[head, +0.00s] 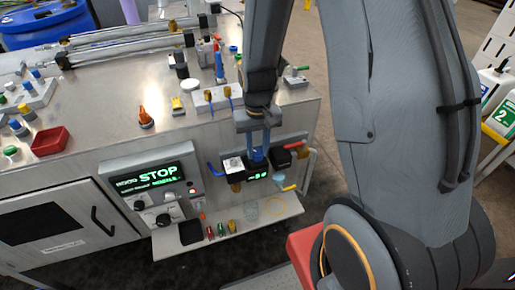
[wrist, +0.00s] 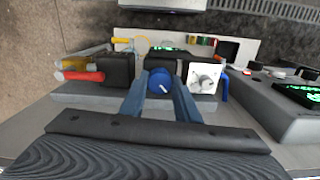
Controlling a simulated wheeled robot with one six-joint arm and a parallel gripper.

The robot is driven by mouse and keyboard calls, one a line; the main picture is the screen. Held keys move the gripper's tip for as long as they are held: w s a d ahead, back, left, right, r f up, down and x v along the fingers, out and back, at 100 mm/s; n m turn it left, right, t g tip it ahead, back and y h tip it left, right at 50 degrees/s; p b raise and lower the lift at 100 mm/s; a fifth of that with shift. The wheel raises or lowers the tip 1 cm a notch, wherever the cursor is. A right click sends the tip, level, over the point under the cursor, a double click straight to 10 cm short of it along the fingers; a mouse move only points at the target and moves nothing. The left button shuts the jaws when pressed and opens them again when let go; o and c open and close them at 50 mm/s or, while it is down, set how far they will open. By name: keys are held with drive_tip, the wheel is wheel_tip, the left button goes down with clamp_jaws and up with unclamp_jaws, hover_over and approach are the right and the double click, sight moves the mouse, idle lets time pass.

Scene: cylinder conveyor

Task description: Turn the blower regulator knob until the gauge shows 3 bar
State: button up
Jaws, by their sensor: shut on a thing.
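The blue regulator knob (wrist: 160,81) has a white pointer line and sits between my gripper's two blue fingers in the wrist view. In the head view the knob (head: 257,154) shows just below the fingertips. My gripper (wrist: 160,95) is shut on it; it also shows from above in the head view (head: 258,148). A small dark gauge display with green digits (head: 257,176) is below the knob in the head view; its digits are too small to read surely.
A control panel reading STOP (head: 158,172) stands left of the regulator. A red-handled valve (wrist: 82,76) is close by on the left in the wrist view. A shelf (head: 270,212) with small items is below. A red tray (head: 50,141) lies on the bench.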

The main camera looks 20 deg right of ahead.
sight(257, 152)
drive_tip(key=o, duration=1)
drive_tip(key=shift+o, duration=0.2)
drive_tip(key=shift+r, duration=0.15)
drive_tip(key=shift+r+b, duration=0.65)
drive_tip(key=shift+r, duration=3.15)
drive_tip(key=s+r+n+t, duration=0.1)
drive_tip(key=s+r, duration=0.3)
drive_tip(key=s, duration=0.5)
drive_tip(key=shift+s, duration=0.4)
